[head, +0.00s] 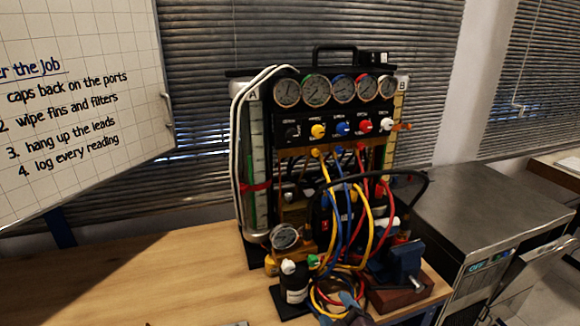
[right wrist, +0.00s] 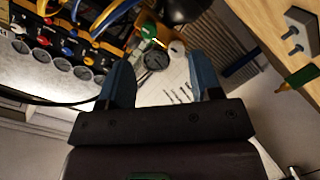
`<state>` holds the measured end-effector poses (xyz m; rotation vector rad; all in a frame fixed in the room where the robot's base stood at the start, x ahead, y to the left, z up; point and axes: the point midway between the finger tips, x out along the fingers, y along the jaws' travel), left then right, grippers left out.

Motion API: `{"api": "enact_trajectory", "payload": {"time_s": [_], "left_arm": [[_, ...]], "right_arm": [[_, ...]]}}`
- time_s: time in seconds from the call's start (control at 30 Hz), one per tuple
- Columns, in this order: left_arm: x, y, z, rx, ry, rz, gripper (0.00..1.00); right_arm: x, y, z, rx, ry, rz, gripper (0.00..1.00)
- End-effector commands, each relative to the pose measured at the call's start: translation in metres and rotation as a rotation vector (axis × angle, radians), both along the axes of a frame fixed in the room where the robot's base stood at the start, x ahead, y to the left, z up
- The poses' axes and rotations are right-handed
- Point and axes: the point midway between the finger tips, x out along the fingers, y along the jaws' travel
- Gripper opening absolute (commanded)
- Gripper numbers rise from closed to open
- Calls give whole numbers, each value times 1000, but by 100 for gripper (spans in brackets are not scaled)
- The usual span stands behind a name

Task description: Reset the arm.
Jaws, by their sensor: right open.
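The gauge rig (head: 335,128) stands on the wooden bench, with a row of round gauges, coloured knobs and upright cylinders marked A and B. Its gauges also show tilted in the right wrist view (right wrist: 60,62). Yellow, blue and red hoses hang from its front. My right gripper (head: 338,309) is low at the bottom edge of the head view, in front of the hose coil, partly cut off. In the right wrist view its blue fingers (right wrist: 161,60) are apart, with nothing seen held between them. My left gripper is not seen.
A loose gauge (head: 286,237), a black bottle (head: 294,282) and a blue vise (head: 405,262) crowd the bench front. The bench (head: 150,280) is clear at left. A metal cabinet (head: 480,200) stands right. A whiteboard (head: 80,100) hangs left. A grey bolted block (right wrist: 298,35) shows in the wrist view.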

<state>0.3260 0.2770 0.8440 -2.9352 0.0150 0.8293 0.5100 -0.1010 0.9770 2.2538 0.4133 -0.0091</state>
Motion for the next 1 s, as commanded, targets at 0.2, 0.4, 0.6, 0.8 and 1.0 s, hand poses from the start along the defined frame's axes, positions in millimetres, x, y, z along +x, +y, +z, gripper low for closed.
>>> {"api": "enact_trajectory", "payload": {"time_s": [0.2, 0.4, 0.6, 0.8, 1.0], "left_arm": [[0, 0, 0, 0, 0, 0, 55], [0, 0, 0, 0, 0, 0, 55], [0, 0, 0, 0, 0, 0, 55], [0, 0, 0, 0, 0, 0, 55], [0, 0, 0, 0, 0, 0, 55]], "right_arm": [[-54, -85, -53, 502, 279, -242, 59], [-122, -150, -97, 664, 403, -440, 59], [-172, -175, -126, 655, 468, -541, 59], [-184, -176, -132, 651, 487, -554, 59], [-184, -176, -132, 651, 487, -554, 59]]}}
